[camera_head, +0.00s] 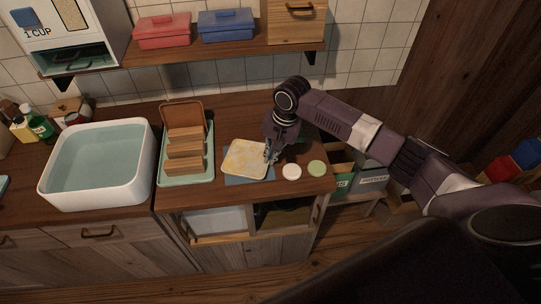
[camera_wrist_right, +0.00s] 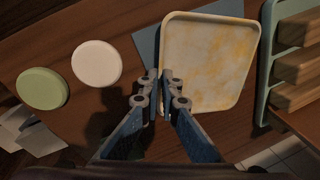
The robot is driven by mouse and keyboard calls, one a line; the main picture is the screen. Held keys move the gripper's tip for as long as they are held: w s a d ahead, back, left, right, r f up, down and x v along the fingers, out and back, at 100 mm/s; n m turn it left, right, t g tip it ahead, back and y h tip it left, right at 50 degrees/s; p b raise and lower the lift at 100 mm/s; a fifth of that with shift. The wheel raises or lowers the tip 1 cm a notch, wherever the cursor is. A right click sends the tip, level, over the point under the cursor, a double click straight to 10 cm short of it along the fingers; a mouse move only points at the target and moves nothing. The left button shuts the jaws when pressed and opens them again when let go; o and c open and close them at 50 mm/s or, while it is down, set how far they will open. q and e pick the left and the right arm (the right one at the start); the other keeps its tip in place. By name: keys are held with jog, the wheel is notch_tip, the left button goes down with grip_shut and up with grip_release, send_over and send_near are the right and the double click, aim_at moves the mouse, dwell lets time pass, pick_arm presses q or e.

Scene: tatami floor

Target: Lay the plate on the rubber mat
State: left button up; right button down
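The plate (camera_head: 245,157) is a square cream dish with yellow stains. It also shows in the right wrist view (camera_wrist_right: 208,62). The rubber mat (camera_head: 236,181) is a flat blue-grey sheet, partly hidden beneath the plate; one part shows beside the plate in the wrist view (camera_wrist_right: 147,44). The plate sits over the mat, offset from it; whether it touches fully I cannot tell. My right gripper (camera_head: 271,155) points down at the plate's right edge. In the wrist view its fingertips (camera_wrist_right: 159,77) are close together, one on each side of the rim. My left gripper is out of view.
A white disc (camera_head: 292,171) and a green disc (camera_head: 317,168) lie right of the plate. A green tray (camera_head: 164,178) with wooden blocks stands left of it, then a white basin (camera_head: 97,195). A shelf (camera_head: 215,50) hangs above.

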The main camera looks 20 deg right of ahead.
jog(key=c, duration=2.2)
grip_release()
jog(key=shift+o, duration=0.2)
jog(key=b+v, duration=0.1)
jog(key=v, duration=1.1)
